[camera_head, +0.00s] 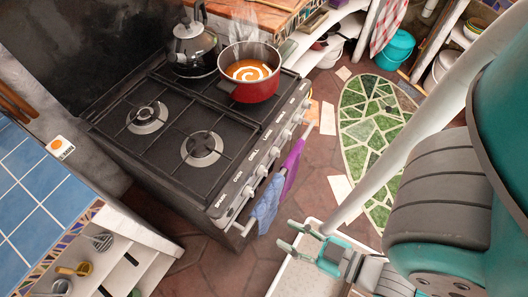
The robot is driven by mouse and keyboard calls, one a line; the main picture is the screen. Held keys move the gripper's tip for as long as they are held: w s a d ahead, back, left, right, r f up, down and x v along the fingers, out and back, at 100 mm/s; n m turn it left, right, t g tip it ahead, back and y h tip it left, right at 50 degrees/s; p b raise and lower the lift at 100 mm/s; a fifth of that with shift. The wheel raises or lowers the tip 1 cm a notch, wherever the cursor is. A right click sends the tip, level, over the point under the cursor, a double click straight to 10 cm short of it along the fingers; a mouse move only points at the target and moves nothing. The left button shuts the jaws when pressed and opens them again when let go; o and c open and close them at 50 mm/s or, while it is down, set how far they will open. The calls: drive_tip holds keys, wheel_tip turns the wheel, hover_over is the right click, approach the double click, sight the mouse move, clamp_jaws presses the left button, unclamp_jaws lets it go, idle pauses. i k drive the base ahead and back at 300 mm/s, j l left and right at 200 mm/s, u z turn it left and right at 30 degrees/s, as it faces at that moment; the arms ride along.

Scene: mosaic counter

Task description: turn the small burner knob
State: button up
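The black stove (165,165) stands left of centre. Its right-hand front panel carries a row of silvery knobs with pale labels, too small to read surely. The knob nearest the panel's lower end (247,191) is in view; I cannot tell which knob is the small burner's. Two bare burners show, one at the left (147,117) and one nearer the panel (201,149). My gripper (284,234) is open and empty, with its teal fingers apart. It is right of and below the knobs in the picture, apart from the stove.
A red pot of orange soup (252,90) steams on the stove, beside a dark kettle (193,48). Blue (266,206) and purple (291,166) cloths hang at the stove's front. A shelf unit (125,245) stands lower left.

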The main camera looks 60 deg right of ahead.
sight(308, 104)
drive_tip(key=z, duration=1.35)
drive_tip(key=i+l+z, duration=0.1)
drive_tip(key=l+z, duration=0.2)
drive_tip(key=l, duration=1.3)
